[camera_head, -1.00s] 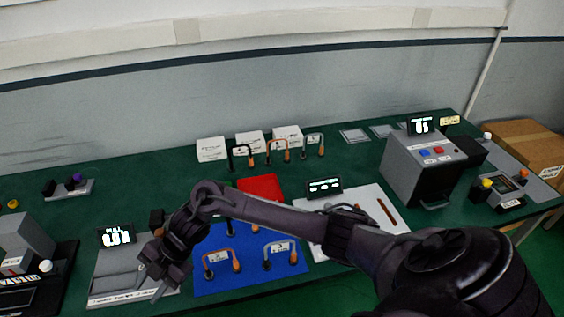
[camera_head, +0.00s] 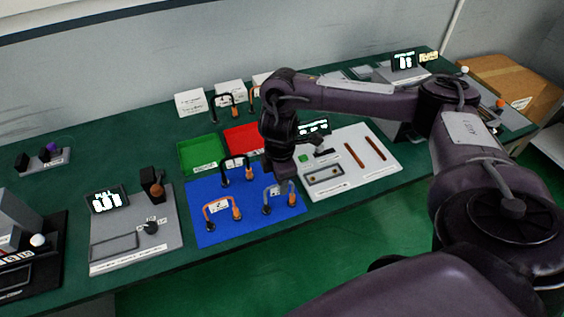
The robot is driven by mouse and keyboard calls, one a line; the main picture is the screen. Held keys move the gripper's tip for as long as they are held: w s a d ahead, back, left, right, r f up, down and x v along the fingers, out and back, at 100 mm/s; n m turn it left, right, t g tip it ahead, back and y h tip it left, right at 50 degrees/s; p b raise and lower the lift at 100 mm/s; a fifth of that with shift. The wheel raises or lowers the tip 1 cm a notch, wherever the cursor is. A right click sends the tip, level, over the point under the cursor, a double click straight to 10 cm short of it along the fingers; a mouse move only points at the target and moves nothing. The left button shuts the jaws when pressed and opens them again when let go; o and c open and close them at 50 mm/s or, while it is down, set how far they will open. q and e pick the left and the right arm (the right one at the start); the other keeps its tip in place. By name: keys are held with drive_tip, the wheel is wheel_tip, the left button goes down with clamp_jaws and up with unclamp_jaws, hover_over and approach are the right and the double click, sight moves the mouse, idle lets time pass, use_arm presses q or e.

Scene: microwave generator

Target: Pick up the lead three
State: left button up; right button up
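Three leads with small labels stand on the blue mat (camera_head: 205,235): a black lead (camera_head: 238,172) at the back, an orange lead (camera_head: 221,209) at the front left, and a grey lead (camera_head: 279,197) at the front right. Their label digits are too small to read, so I cannot tell which is lead three. More leads stand farther back, a black one (camera_head: 224,104) and an orange one partly hidden by my arm. My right gripper (camera_head: 284,174) points down above the mat's back right edge, close behind the grey lead; its finger gap cannot be made out. My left gripper is out of view.
A green tray (camera_head: 201,154) and a red tray (camera_head: 241,138) lie behind the mat. A grey pull tester (camera_head: 130,245) stands left, a white board (camera_head: 377,178) right. White boxes (camera_head: 190,103) stand at the back. My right arm crosses the bench's right side.

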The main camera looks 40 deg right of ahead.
sight(291, 203)
wheel_tip(291, 203, down, 4)
drive_tip(key=shift+w+f+b, duration=0.1)
drive_tip(key=shift+f+b, duration=0.05)
drive_tip(key=shift+b, duration=0.4)
drive_tip(key=shift+f+p, duration=0.3)
drive_tip(key=shift+f, duration=0.75)
drive_tip(key=shift+w, duration=0.1)
clamp_jaws()
